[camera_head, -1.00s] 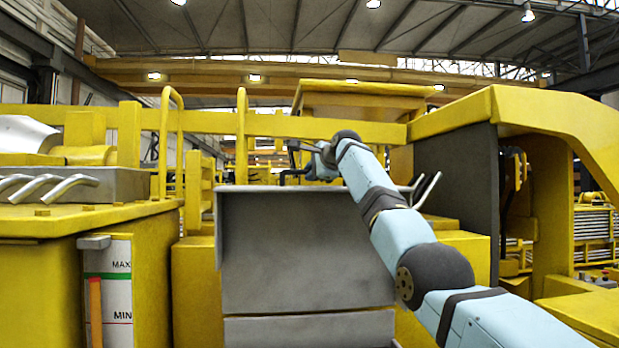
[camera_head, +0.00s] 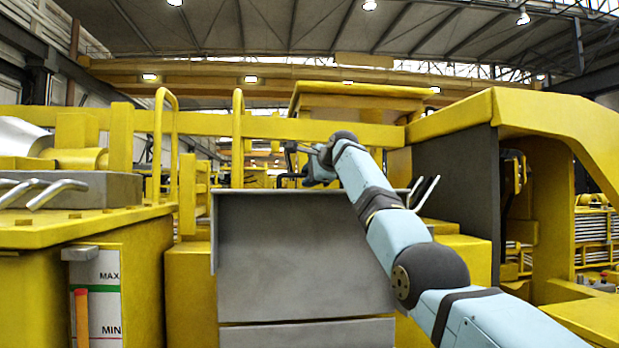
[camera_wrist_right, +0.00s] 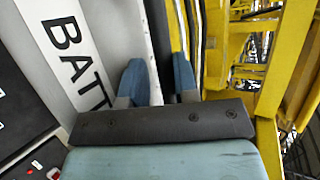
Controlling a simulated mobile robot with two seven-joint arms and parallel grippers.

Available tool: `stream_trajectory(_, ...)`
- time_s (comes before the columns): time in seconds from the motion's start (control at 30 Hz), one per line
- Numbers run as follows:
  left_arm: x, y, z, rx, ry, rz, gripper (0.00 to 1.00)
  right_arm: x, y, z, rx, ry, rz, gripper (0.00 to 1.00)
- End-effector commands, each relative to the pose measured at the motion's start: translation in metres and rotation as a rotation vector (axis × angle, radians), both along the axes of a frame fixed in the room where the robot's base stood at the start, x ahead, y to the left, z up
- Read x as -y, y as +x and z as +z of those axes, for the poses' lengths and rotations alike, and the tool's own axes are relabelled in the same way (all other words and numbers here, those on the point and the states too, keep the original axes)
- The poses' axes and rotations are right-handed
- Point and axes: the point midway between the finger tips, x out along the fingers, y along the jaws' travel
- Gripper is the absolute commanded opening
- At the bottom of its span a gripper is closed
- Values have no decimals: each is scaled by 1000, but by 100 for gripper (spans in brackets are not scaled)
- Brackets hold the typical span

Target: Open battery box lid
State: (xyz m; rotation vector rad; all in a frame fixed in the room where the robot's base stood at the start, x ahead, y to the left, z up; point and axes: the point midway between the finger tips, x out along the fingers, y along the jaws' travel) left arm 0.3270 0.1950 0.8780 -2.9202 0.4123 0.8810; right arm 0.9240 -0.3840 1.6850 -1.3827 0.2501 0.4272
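The battery box (camera_head: 310,335) stands in the middle of the head view, with its grey lid (camera_head: 300,255) above as a broad, tilted panel. In the right wrist view the lid (camera_wrist_right: 110,30) carries a white strip with black letters "BATT". My right gripper (camera_head: 312,165) reaches over the panel's top edge, small and partly hidden by its own arm. In the wrist view its two blue fingers (camera_wrist_right: 159,80) stand a little apart, with the lid's grey edge between them. Finger contact is hard to see. My left gripper is not in view.
Yellow machine frames and rails (camera_head: 250,127) stand behind and beside the box. A yellow tank (camera_head: 40,280) with a MAX/MIN gauge is at left. A large yellow arch (camera_head: 530,110) stands at right. Dark parts (camera_wrist_right: 20,110) lie left of the lid in the wrist view.

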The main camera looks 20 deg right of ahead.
Motion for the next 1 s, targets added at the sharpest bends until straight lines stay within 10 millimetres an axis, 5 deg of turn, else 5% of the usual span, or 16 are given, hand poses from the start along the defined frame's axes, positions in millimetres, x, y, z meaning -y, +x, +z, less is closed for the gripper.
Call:
stream_trajectory(0.27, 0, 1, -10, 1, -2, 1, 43, 2, -9, 1, 3, 1, 0, 26)
stream_trajectory(0.7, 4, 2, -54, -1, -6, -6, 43, 16, -94, 41, 5, -1, 0, 26)
stream_trajectory(1.0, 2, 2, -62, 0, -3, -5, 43, 20, -122, 56, 0, 0, 0, 26)
